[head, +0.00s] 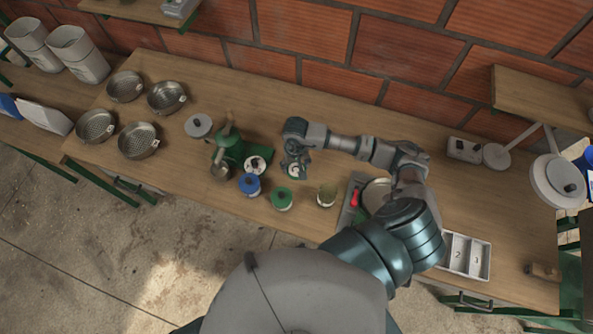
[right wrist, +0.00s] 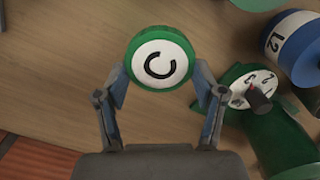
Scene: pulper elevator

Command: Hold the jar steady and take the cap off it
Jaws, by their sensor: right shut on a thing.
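My right gripper (head: 297,166) is over the middle of the bench, with its fingers closed on the sides of a round green cap (right wrist: 160,58). The cap has a white face with a black letter C. Whether anything is under it is hidden. An open-looking jar (head: 326,195) with greenish-brown contents stands upright to the right, apart from the gripper. A green-topped jar (head: 282,199) and a blue-topped jar (head: 249,184) stand in front and to the left. The blue one shows L2 in the right wrist view (right wrist: 298,45). My left gripper is not in view.
A green machine (head: 228,148) with a dial (head: 255,163) stands left of the gripper. Metal pans (head: 138,141) sit at the far left. A tray with a red item (head: 354,197) and a numbered white box (head: 469,256) lie to the right. A brick wall backs the bench.

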